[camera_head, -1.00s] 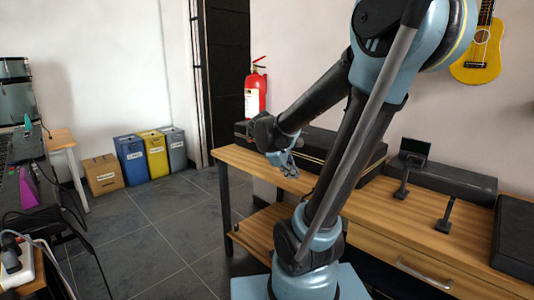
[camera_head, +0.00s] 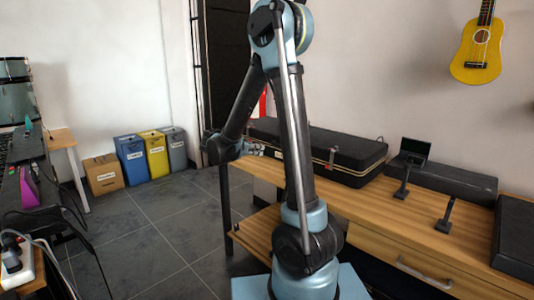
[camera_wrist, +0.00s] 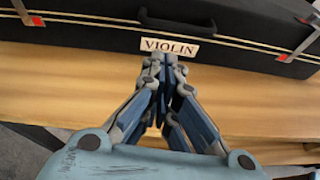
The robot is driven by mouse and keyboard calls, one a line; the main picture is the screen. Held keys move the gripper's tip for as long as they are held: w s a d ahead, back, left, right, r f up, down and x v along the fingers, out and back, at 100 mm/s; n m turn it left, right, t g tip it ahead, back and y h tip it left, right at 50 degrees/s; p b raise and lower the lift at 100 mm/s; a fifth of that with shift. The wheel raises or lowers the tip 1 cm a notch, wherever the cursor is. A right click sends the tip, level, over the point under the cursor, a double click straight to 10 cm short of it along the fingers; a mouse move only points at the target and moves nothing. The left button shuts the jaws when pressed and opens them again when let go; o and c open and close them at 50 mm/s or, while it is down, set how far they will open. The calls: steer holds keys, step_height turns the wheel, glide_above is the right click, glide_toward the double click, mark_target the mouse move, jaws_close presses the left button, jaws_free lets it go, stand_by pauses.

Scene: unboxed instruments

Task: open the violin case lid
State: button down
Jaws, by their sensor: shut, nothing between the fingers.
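The black violin case (camera_head: 345,153) lies on the wooden workbench against the wall, with its lid down. In the wrist view the case front (camera_wrist: 90,32) spans the top, with a white "VIOLIN" label (camera_wrist: 170,47), a dark handle above the label, and red-and-silver latches (camera_wrist: 27,14) and (camera_wrist: 306,40) near both sides. My gripper (camera_wrist: 162,60) is shut and empty. Its fingertips appear just below the label in that view; whether they touch the case I cannot tell. In the head view my gripper (camera_head: 254,149) is small near the case's left end, partly hidden by my arm.
The workbench (camera_head: 375,211) has a strip of bare wood before the case. A small screen on a stand (camera_head: 414,151), a long black case (camera_head: 452,182) and a dark flat case (camera_head: 515,235) are to the right. Bins (camera_head: 156,153) stand back left.

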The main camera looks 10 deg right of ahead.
steer(key=shift+w+a+f+n+t+h, duration=0.2)
steer(key=shift+w+a+n+t+h, duration=0.15)
steer(key=shift+w+a+n, duration=0.5)
steer(key=x, duration=0.9)
steer(key=shift+w+d+f, duration=0.1)
steer(key=shift+w, duration=0.15)
